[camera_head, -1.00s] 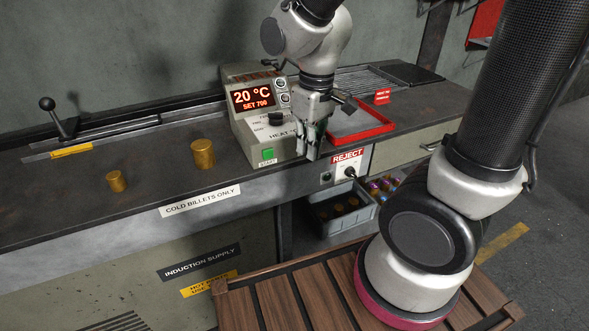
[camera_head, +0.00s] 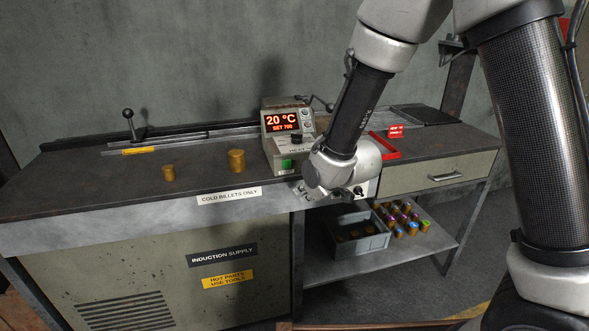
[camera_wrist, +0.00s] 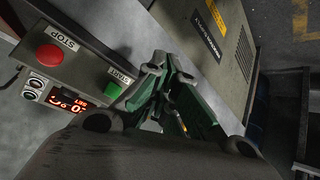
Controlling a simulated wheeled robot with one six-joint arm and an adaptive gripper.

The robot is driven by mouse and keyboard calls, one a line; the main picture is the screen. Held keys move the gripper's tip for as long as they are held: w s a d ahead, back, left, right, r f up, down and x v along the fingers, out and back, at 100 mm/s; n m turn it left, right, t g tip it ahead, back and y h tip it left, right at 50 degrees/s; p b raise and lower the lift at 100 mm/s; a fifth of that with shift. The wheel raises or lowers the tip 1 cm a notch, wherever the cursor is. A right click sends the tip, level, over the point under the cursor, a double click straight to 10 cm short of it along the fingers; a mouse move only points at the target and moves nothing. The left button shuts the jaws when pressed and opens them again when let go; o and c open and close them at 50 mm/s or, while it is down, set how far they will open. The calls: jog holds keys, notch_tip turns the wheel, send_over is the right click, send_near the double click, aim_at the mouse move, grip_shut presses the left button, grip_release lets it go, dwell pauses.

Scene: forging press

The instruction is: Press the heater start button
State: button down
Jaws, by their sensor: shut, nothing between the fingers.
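The heater control box (camera_head: 270,145) stands on the bench, its red display (camera_head: 282,122) reading 20 °C with a set value near 700. Its green start button (camera_head: 287,164) is on the lower front and shows in the wrist view (camera_wrist: 114,91), beside the START label. A large red stop button (camera_wrist: 49,57) is on the same box. My gripper (camera_wrist: 167,72) is shut and empty, its green-padded fingers just right of the start button in the wrist view. Contact with the button cannot be told. In the head view my wrist hides the fingertips.
Two brass billets (camera_head: 236,160) (camera_head: 168,173) stand on the bench left of the heater. A red tray (camera_head: 386,147) lies right of it, partly behind my arm. A lower shelf carries a grey bin (camera_head: 372,243) and several coloured cylinders. A lever (camera_head: 129,124) stands at the back left.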

aim_at(287, 164)
jog(key=shift+w+a+r, duration=0.15)
jog(key=shift+w+r, duration=0.2)
jog(key=shift+r, duration=0.05)
jog(key=shift+w+a, duration=0.4)
jog(key=shift+w, duration=1)
jog(key=shift+w+a, duration=0.45)
jog(key=shift+w, duration=1)
jog(key=shift+w+a, duration=0.4)
jog(key=shift+w, duration=1)
jog(key=shift+w, duration=0.15)
jog(key=shift+w+a, duration=0.1)
jog(key=shift+w, duration=0.1)
jog(key=shift+w+a, duration=0.1)
jog(key=shift+w, duration=0.3)
jog(key=shift+s, duration=0.15)
jog(key=shift+s+d, duration=0.2)
jog(key=shift+s, duration=0.45)
